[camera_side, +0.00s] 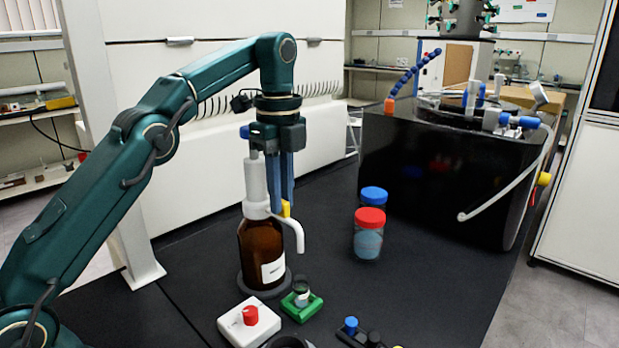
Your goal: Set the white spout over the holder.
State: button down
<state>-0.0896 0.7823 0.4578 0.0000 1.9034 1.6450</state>
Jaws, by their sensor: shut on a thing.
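A brown bottle (261,250) with a white pump top (256,182) stands upright on a round dark base. Its white spout (294,229) reaches right and bends down, the tip above the green holder (312,309) in the picture. I cannot tell from this one view whether it is directly over it. A small glass vial (302,291) stands in the holder. My gripper (285,206) points down beside the pump top, its blue fingers shut at the yellow piece where the spout begins. The exact contact is partly hidden.
A white box with a red knob (250,316) sits left of the holder. A red-lidded jar (369,234) and a blue-lidded jar (373,197) stand to the right. A large black machine (445,175) is behind them.

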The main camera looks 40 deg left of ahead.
jog(key=c, duration=0.8)
grip_release()
jog(key=shift+c, duration=0.2)
